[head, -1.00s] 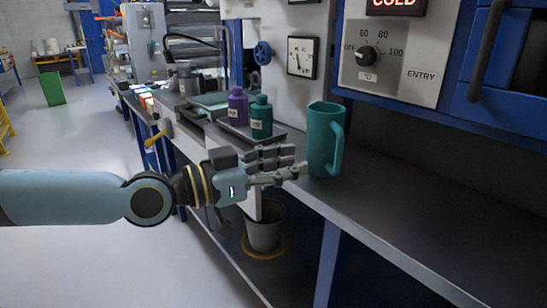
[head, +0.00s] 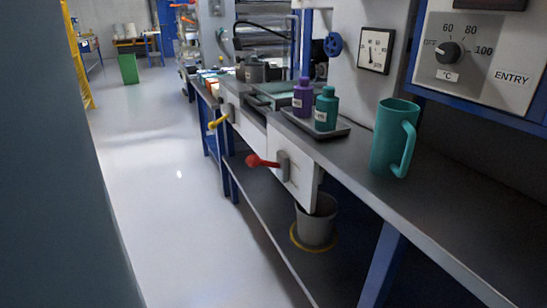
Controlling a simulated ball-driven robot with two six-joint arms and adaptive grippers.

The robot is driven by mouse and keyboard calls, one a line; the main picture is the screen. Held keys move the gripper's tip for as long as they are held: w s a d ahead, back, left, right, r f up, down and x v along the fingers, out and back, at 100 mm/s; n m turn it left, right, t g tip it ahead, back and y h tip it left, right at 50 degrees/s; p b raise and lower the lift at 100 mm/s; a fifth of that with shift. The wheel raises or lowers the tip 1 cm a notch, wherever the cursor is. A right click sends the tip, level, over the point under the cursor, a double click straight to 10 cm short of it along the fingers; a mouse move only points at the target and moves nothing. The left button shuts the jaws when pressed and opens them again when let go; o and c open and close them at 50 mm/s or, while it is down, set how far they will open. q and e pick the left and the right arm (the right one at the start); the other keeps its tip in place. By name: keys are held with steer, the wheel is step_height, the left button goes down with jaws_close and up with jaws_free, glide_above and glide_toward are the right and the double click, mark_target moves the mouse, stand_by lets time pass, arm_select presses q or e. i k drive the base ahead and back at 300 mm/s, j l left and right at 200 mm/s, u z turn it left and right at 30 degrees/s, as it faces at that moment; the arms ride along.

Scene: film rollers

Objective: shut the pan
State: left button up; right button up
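I cannot tell for sure which thing is the pan. A white panel (head: 300,185) on the bench front carries a lever with a red handle (head: 262,161) that points left. Farther along, a lever with a yellow handle (head: 218,121) sticks out to the left. A shallow grey tray (head: 340,128) on the bench holds a purple bottle (head: 302,98) and a teal bottle (head: 326,109). A grey bucket (head: 316,224) stands inside a yellow ring on the lower shelf, below the white panel. Neither gripper is in view.
A teal jug (head: 391,138) stands upright on the grey bench top (head: 430,220). A temperature dial (head: 449,52) and a blue handwheel (head: 333,44) are on the back panels. Floor (head: 170,215) left of the bench is clear. A green bin (head: 128,69) stands far off.

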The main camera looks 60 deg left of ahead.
mark_target(272, 97)
steer(key=u, duration=2)
